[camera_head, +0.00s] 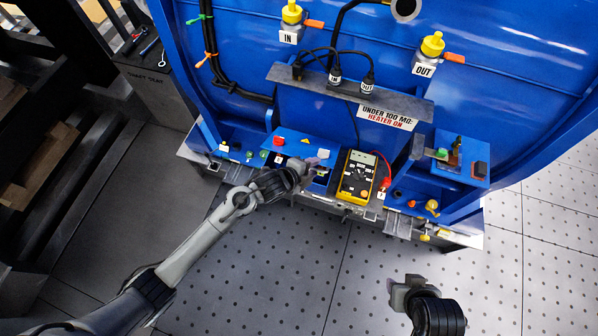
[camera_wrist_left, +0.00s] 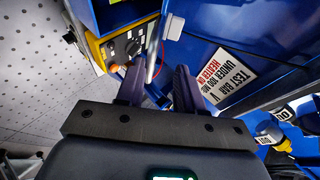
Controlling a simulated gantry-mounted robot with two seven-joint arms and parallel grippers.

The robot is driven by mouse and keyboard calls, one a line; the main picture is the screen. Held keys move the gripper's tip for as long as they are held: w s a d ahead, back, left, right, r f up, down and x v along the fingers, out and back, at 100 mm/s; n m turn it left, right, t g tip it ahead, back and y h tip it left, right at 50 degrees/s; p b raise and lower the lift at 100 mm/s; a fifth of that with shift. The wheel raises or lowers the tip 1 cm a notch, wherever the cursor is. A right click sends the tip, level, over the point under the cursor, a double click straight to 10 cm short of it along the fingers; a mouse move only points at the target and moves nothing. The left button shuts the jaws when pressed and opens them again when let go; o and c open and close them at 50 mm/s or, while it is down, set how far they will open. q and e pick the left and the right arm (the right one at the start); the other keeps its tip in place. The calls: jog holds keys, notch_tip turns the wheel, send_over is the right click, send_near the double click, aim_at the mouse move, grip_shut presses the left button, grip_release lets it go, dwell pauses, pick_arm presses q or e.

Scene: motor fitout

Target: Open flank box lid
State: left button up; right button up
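A blue box with a yellow warning triangle on its top (camera_head: 304,142) sits low on the side of the blue motor housing; I take it for the flank box. My left gripper (camera_head: 308,168) is at its front right edge. Whether the lid is raised at all is hard to tell. My right gripper (camera_head: 408,291) is low in the head view, away from the box; its fingers are unclear.
A yellow multimeter (camera_head: 357,177) stands close right of the left gripper and also shows in the left wrist view (camera_wrist_left: 126,44). A red clip (camera_head: 385,183) and a second blue box (camera_head: 463,172) are further right. A grey shelf (camera_head: 350,92) juts out above. The perforated floor (camera_head: 270,270) is clear.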

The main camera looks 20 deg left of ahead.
pick_arm(q)
jog(key=v, duration=0.8)
